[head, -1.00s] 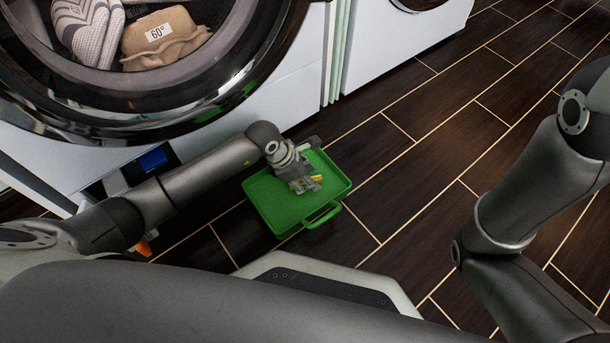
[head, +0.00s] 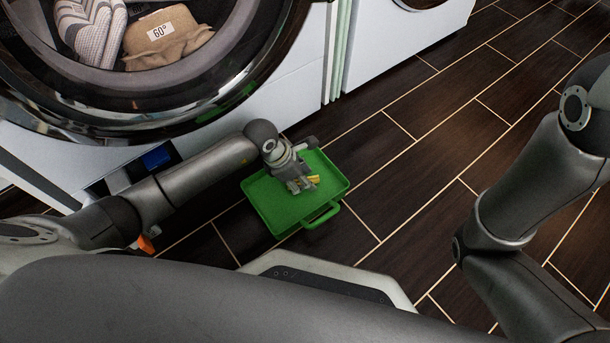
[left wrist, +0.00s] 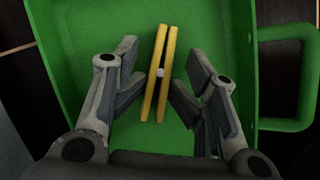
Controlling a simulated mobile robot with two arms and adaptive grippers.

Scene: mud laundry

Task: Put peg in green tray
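The peg is a yellow clothespin (left wrist: 160,75) with two long prongs and a pale spot in the middle. It is over the floor of the green tray (left wrist: 75,30), seemingly lying on it. In the head view the peg (head: 314,180) shows beside my left gripper (head: 301,187), which is inside the outline of the green tray (head: 272,208). In the left wrist view my left gripper (left wrist: 158,97) is open, its fingers on both sides of the peg, with a gap clear on the left. My right arm shows in the head view, but its gripper is out of view.
The green tray rests on dark floor tiles (head: 400,160), its handle (head: 322,215) at the front right. A washing machine (head: 200,140) with laundry behind its round door stands behind. Blue (head: 155,158) and orange (head: 146,243) objects lie near my left arm. Floor right of the tray is clear.

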